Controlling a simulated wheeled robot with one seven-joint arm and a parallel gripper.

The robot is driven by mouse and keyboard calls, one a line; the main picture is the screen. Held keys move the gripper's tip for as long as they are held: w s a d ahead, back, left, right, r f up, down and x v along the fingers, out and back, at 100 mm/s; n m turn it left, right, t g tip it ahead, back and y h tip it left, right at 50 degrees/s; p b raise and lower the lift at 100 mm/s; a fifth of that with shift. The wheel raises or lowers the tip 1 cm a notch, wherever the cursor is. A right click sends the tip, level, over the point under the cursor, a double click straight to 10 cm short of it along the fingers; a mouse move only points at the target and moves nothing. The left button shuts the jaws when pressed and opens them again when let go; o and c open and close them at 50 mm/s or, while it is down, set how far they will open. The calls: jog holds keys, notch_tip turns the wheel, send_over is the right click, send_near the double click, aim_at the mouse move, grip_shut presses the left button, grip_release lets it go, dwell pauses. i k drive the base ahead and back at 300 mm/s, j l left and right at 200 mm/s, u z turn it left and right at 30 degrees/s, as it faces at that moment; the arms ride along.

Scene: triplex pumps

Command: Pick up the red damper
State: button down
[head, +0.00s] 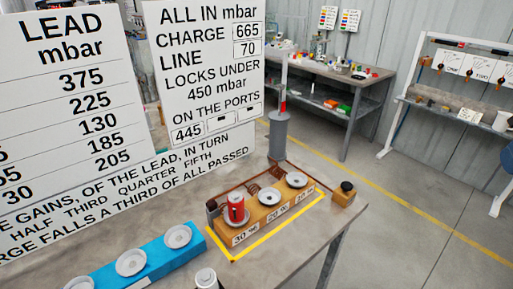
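The red damper (236,208) is a small upright red can with a light band. It stands on the left seat of an orange block (262,228) marked 30, 20 and a third label that is hard to read. The block's other two seats, pale round dishes, are empty. Nothing is touching the damper from above. My gripper is not in view.
A blue block (155,262) with pale round dishes lies to the left. A white cylinder (206,279) is cut off at the bottom edge. A grey column (279,135) and sign boards (205,65) stand behind. A small block with a black knob (346,189) is at the right.

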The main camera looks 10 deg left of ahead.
aim_at(236, 200)
jog(key=j+u, duration=0.15)
jog(key=u, duration=0.75)
